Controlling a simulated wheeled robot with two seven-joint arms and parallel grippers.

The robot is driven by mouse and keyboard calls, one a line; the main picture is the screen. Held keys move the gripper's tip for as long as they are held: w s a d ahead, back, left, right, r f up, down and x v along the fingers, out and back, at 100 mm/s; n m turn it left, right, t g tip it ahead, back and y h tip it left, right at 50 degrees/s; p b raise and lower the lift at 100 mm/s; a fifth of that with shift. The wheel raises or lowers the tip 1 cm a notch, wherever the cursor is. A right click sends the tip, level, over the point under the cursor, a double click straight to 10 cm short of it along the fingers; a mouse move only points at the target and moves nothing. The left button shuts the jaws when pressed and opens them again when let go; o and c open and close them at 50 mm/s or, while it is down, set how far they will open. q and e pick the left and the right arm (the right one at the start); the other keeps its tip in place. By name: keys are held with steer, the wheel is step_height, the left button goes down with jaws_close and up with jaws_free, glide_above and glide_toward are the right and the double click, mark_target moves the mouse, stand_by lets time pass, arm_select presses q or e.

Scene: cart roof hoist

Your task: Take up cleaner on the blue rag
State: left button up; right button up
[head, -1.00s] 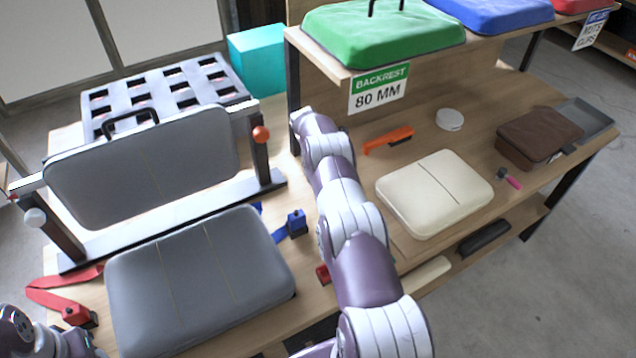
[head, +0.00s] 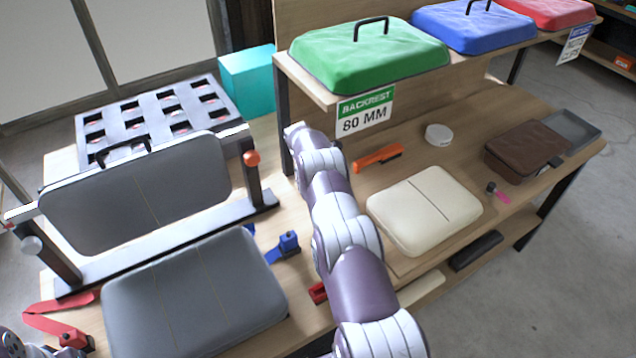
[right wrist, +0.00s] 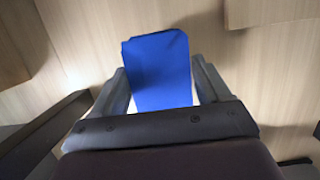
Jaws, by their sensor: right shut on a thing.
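A blue rag (right wrist: 158,70) shows in the right wrist view between the two fingers of my right gripper (right wrist: 160,82), which is shut on it. Light wood lies behind the rag. In the head view my right arm reaches up past the shelf's left post; its gripper and the rag are hidden there. A round white tin (head: 438,135) stands on the bench under the shelf; I cannot tell whether it holds the cleaner. My left gripper is out of view; only a bit of my left arm shows at the lower left corner.
The shelf above bears green (head: 370,60), blue (head: 472,28) and red cushions. A grey backrest in a frame (head: 135,195) and a grey cushion (head: 190,300) are left.

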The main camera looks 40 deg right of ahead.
steer(key=shift+s+r, duration=0.3)
steer(key=shift+r, duration=0.35)
steer(key=s+b, duration=0.1)
steer(key=s, duration=0.4)
steer(key=s+a+b, duration=0.1)
steer(key=s, duration=0.4)
steer(key=s+b, duration=0.1)
steer(key=s, duration=0.5)
steer(key=shift+a+f, duration=0.4)
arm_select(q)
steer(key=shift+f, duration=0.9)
arm_select(e)
steer(key=shift+s+a+r, duration=0.1)
steer(key=shift+s+r, duration=0.05)
steer(key=shift+s, duration=0.45)
